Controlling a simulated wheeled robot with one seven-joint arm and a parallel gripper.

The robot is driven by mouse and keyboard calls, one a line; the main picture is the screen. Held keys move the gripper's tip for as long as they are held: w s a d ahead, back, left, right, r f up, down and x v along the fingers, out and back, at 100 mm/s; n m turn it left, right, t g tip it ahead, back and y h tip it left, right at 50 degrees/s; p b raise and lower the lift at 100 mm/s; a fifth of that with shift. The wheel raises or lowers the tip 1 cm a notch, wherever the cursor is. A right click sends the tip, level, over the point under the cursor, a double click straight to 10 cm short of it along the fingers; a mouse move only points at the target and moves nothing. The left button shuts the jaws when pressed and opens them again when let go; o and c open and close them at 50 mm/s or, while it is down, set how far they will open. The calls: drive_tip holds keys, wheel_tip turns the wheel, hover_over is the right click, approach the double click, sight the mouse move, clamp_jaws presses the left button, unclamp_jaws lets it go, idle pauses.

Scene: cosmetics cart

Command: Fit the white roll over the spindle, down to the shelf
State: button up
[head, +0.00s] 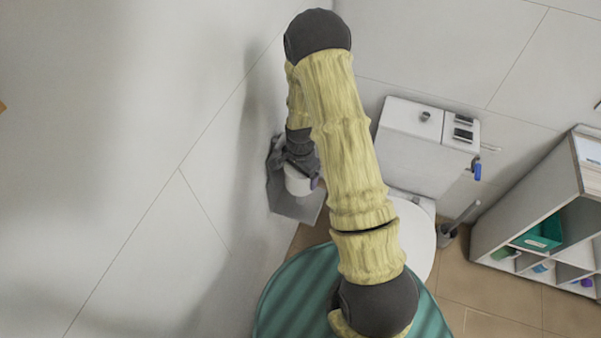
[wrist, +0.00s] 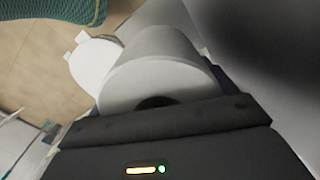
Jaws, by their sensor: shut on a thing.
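The white roll (head: 297,183) is in my gripper (head: 303,170), close to the left wall in the head view. My gripper is shut on the roll. In the wrist view the white roll (wrist: 158,84) fills the middle, its near end and dark core hole facing the camera. The grey shelf (head: 299,208) shows below the roll against the wall. I cannot tell from these views whether the roll touches the shelf. The spindle is not visible; the roll or my arm may hide it.
A white toilet (head: 415,150) stands to the right of the roll, with a toilet brush (head: 452,228) beside it. A white shelf unit (head: 530,195) with small items stands far right. A green ribbed surface (head: 285,295) lies at the bottom. The wall is close on the left.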

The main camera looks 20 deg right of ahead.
drive_tip(key=shift+f+b, duration=2.95)
drive_tip(key=shift+f, duration=1.35)
drive_tip(key=shift+f+b, duration=1)
drive_tip(key=shift+f, duration=0.5)
drive_tip(key=o, duration=0.9)
